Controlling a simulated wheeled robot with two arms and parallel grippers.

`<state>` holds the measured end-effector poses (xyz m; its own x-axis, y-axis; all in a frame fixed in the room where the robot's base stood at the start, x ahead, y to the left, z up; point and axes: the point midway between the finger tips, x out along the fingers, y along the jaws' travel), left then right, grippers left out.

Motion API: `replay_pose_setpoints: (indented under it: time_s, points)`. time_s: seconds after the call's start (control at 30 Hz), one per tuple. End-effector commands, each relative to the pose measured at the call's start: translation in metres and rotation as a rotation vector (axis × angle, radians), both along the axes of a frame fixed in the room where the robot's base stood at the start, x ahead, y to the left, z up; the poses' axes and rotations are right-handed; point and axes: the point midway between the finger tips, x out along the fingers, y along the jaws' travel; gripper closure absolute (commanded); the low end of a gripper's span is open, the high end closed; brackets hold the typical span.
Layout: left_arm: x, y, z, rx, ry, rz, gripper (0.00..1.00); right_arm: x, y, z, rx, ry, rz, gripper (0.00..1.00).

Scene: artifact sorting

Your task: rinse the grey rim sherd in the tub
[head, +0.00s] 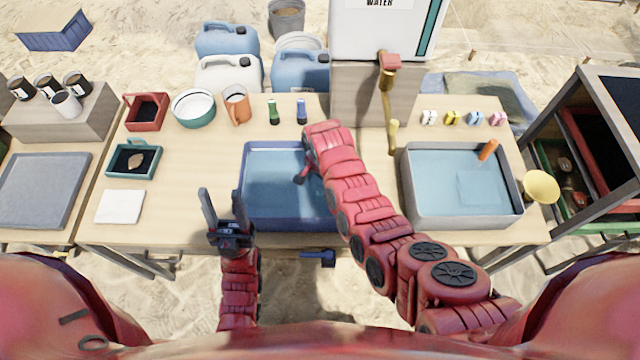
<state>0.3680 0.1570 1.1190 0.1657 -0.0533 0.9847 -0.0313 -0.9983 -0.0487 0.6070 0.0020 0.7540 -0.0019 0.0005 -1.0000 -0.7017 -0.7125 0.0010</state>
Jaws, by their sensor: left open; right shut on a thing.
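A blue tub (262,146) of water stands in the middle of the table. A grey tub (409,190) of water stands to its right, with an orange handle leaning at its far right. My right gripper (300,179) is over the blue tub, pointing down at the water. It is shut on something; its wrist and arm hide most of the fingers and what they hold. I cannot make out the grey rim sherd. My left gripper (222,205) is open and empty, fingers pointing away from me, by the blue tub's left wall.
A green tray (153,172) with a brown sherd, a white pad (120,206), a red tray (146,126), a teal bowl (193,122) and an orange mug (236,118) are at left. A brass tap (388,100) stands behind, between the tubs. Small coloured blocks line the back right.

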Motion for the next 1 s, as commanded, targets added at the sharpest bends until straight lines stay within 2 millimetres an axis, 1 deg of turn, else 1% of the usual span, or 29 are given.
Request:
replay_pose_setpoints:
  time_s: [0.03,0.2,0.3,0.37,0.47,1.0]
  points:
    - [0.0,0.0,0.008,0.0,0.0,0.0,0.5,-0.005,0.0,0.003,0.001,0.002,0.0,0.64]
    - [0.0,0.0,0.019,0.0,0.0,0.0,0.5,-0.017,0.0,0.004,0.0,-0.001,0.0,0.64]
    - [0.0,0.0,0.021,0.0,0.0,0.0,0.5,-0.022,0.0,0.002,-0.001,0.001,0.001,0.64]
    - [0.0,0.0,0.02,0.0,0.0,0.0,0.5,-0.022,0.0,0.0,-0.001,-0.001,0.0,0.64]
    - [0.0,0.0,0.015,0.0,0.0,0.0,0.5,-0.019,0.0,-0.001,-0.001,-0.002,0.0,0.64]
    - [0.0,0.0,-0.028,0.0,0.0,0.0,0.5,0.014,0.0,-0.003,-0.001,-0.002,0.0,0.64]
